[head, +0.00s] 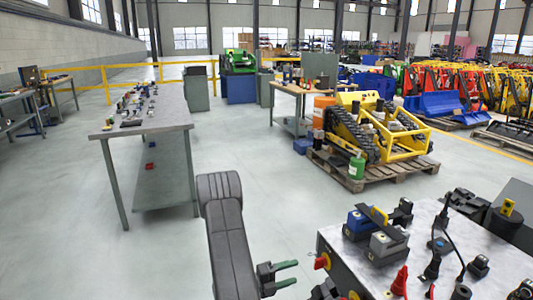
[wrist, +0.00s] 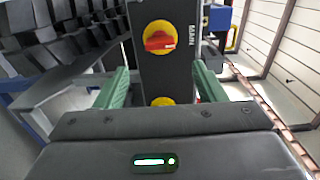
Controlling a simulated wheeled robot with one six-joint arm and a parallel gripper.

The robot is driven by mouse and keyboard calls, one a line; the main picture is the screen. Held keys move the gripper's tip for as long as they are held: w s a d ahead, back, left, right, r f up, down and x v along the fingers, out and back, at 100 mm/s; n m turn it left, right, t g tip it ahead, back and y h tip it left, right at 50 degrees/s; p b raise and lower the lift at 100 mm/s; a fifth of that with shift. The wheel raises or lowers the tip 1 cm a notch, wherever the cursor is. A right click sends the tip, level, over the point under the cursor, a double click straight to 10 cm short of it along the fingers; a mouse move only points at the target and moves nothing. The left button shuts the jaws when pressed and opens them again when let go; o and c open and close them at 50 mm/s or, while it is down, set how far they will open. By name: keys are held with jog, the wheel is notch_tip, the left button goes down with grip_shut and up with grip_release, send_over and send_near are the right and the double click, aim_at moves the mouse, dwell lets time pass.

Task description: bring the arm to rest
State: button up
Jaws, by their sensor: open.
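My gripper (head: 296,273) is at the lower middle of the head view, at the end of my dark grey arm. Its two green fingers are apart, with nothing between them that I can see. In the wrist view my gripper (wrist: 162,78) shows a finger on each side of a dark panel with a red rotary switch (wrist: 160,40) on a yellow disc, marked MAIN. The fingers look apart from the switch. A red and yellow switch (head: 322,261) also shows on the front of a grey-topped bench (head: 340,240), just right of my gripper in the head view.
The bench carries batteries (head: 385,243), plugs and a red-handled part (head: 400,281). A long table (head: 145,129) with small parts stands at the left. A yellow tracked machine (head: 375,130) sits on a wooden pallet (head: 370,178). The floor between is clear.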

aim_at(315, 265)
jog(key=x, duration=1)
jog(key=shift+d+p, duration=0.2)
jog(key=shift+p, duration=0.1)
jog(key=shift+f+m+b, duration=0.2)
jog(key=shift+m+b, duration=0.2)
jog(key=shift+b, duration=0.05)
jog(key=shift+a+m+b, duration=0.15)
jog(key=shift+m+b, duration=0.3)
jog(key=shift+m, duration=0.35)
jog(key=m+b, duration=0.3)
jog(key=m, duration=0.2)
jog(key=m+b, duration=0.4)
jog(key=m, duration=0.2)
jog(key=shift+w, duration=0.1)
jog(key=shift+m+b, duration=0.55)
jog(key=shift+m, duration=0.65)
jog(key=shift+r, duration=0.15)
